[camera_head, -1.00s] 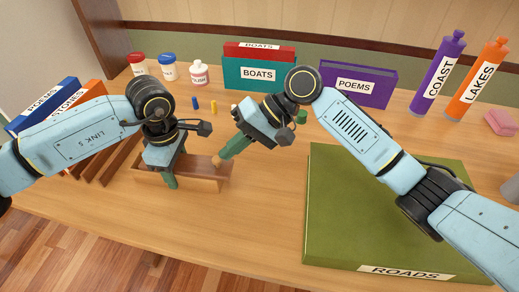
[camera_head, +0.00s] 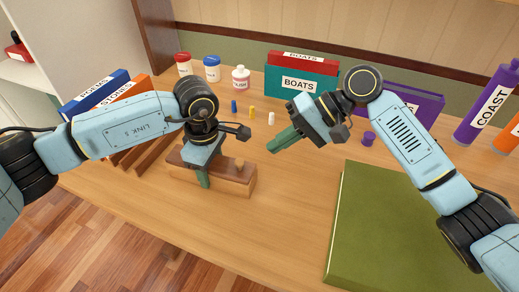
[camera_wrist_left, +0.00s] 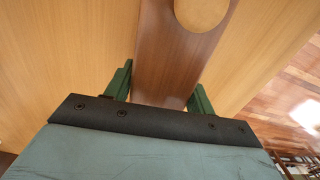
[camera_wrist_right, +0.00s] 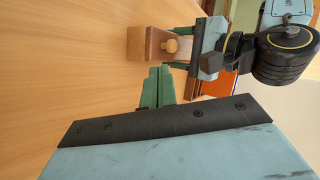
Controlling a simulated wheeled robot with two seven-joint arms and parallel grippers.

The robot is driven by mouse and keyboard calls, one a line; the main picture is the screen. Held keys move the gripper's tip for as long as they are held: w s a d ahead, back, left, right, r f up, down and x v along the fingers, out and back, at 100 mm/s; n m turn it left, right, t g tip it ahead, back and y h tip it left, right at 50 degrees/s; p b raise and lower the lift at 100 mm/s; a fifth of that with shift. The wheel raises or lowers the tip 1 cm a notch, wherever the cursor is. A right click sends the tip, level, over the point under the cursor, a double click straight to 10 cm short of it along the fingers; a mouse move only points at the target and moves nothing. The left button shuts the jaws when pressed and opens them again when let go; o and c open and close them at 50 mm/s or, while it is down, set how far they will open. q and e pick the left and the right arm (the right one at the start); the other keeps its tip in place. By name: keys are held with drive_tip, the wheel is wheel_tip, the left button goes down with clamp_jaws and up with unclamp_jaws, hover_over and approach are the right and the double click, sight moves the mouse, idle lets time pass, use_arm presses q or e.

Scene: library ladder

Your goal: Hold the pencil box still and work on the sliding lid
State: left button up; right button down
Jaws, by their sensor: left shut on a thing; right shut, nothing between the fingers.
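The brown wooden pencil box (camera_head: 232,187) lies on the desk in the head view. Its darker top surface with a light round knob (camera_wrist_left: 200,10) fills the middle of the left wrist view. The knob also shows in the right wrist view (camera_wrist_right: 171,45). I cannot tell how far the lid is slid. My left gripper (camera_head: 204,180) is shut across the box, one finger on each long side, left of the knob. My right gripper (camera_head: 272,148) is shut and empty, above the desk and to the right of the box, apart from the knob.
Small blue (camera_head: 234,106), yellow (camera_head: 252,112) and white (camera_head: 271,118) pieces stand behind the box. Jars and the BOATS books (camera_head: 298,86) stand farther back. The green ROADS book (camera_head: 395,225) lies at right.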

use_arm(q)
drive_tip(key=shift+a, duration=0.1)
use_arm(e)
drive_tip(key=v, duration=0.7)
drive_tip(key=shift+d+r, duration=0.25)
drive_tip(key=shift+d, duration=0.1)
use_arm(q)
drive_tip(key=o, duration=1.2)
